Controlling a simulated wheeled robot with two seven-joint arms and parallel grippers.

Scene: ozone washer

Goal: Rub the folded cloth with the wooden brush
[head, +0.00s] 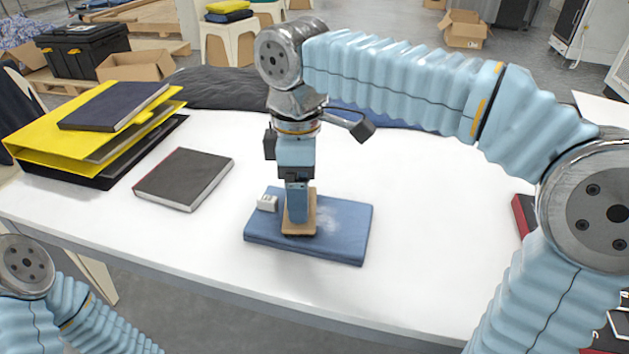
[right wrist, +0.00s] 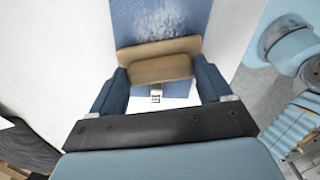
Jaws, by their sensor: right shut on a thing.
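The folded blue cloth (head: 340,235) lies flat on the white table, with a pale, whitish worn patch right of its middle. The patch also shows at the top of the right wrist view. My right gripper (head: 299,205) points down over the cloth and is shut on the wooden brush (right wrist: 160,62). The brush base (head: 300,229) appears to rest on the cloth, left of the pale patch; its bristles are hidden. A small white tag (head: 267,203) sits at the cloth's left edge. My left gripper is out of view; only part of my left arm shows at lower left.
A dark book (head: 184,178) lies left of the cloth. Yellow and black binders (head: 40,128) with a navy book (head: 113,106) are stacked at far left. Dark fabric (head: 215,90) lies along the back edge. A red-edged item (head: 523,214) is at right. White table (head: 430,270) is clear around the cloth.

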